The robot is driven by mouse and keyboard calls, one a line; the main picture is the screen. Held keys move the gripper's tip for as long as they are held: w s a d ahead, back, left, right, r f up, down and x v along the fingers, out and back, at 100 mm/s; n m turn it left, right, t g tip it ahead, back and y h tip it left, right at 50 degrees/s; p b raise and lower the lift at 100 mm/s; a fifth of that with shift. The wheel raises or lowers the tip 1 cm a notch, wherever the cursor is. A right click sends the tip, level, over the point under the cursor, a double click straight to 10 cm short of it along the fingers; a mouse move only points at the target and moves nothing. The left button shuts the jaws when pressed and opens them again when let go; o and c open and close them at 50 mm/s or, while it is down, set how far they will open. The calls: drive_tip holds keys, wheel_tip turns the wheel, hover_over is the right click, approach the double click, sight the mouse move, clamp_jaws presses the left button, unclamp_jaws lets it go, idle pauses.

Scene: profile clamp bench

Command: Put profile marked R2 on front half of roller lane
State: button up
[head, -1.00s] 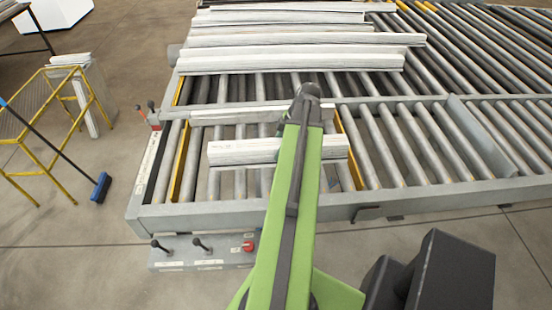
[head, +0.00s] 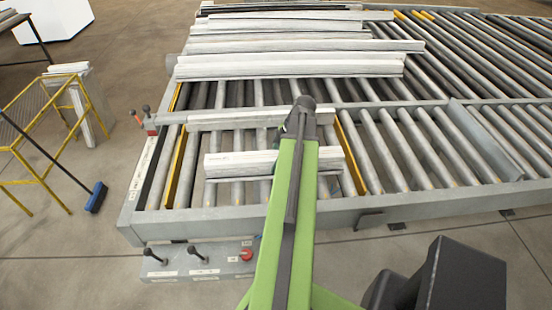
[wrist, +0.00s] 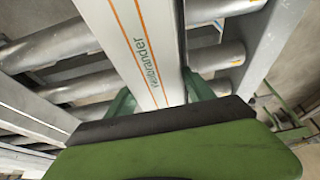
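A long white profile (head: 240,163) lies crosswise over the front half of the roller lane (head: 240,217), left of its middle. My arm hides part of it. Whether the profile touches the rollers is unclear. A second white profile (head: 230,120) lies behind it, near the lane's middle rail.
Several long profiles (head: 290,66) lie on the back half. Yellow strips (head: 349,150) flank the front profile. A control box (head: 200,262) with levers and a red button sits at the lane's front. A yellow stand (head: 100,110) and blue broom (head: 97,197) are at left.

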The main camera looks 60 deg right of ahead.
drive_tip(key=shift+o, duration=1.4)
drive_tip(key=p+v, duration=1.1)
drive_tip(key=shift+r, duration=0.4)
drive_tip(key=shift+s+d+r, duration=0.15)
drive_tip(key=shift+s+r, duration=0.05)
drive_tip(key=shift+r, duration=0.05)
drive_tip(key=shift+f, duration=0.1)
